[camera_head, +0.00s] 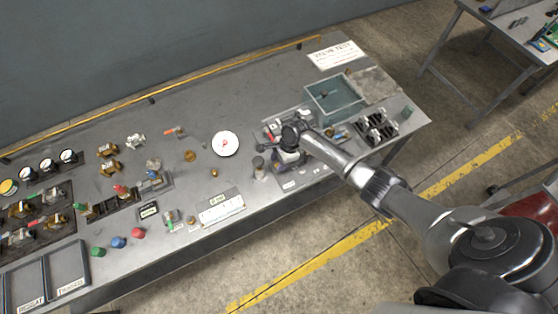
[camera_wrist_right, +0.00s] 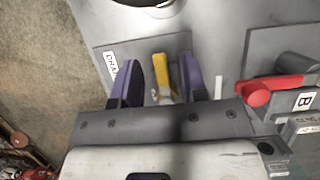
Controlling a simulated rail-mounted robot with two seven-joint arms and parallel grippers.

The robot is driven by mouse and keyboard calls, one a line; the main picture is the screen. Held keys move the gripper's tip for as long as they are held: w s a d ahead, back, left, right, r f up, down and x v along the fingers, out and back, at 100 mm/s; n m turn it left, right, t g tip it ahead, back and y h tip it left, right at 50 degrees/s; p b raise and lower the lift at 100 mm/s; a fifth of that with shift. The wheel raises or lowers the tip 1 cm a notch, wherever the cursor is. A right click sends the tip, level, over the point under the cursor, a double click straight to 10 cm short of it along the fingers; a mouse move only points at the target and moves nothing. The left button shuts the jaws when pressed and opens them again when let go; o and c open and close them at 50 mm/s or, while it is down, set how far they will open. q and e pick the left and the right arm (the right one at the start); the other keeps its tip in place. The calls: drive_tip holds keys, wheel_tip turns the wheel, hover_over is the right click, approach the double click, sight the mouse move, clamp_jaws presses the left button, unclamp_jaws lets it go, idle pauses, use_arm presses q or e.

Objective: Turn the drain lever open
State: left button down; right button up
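The drain lever (camera_wrist_right: 160,70) is yellow and stands on a grey plate beside a white label that reads "DRA", the rest hidden by a finger. My right gripper (camera_wrist_right: 161,80) is open, with one purple finger on each side of the lever and a visible gap to both. I cannot tell how deep the fingers reach past the lever. In the head view my right gripper (camera_head: 288,158) is over the valve station at the right part of the bench, and it hides the lever there. My left gripper is not in view.
A red-handled lever (camera_wrist_right: 272,88) by a "B" label is close to the right of the gripper. A teal tray (camera_head: 345,108) and a rack with metal parts (camera_head: 376,130) are behind and beside my right arm. A white round dial (camera_head: 225,143) lies left.

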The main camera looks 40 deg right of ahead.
clamp_jaws()
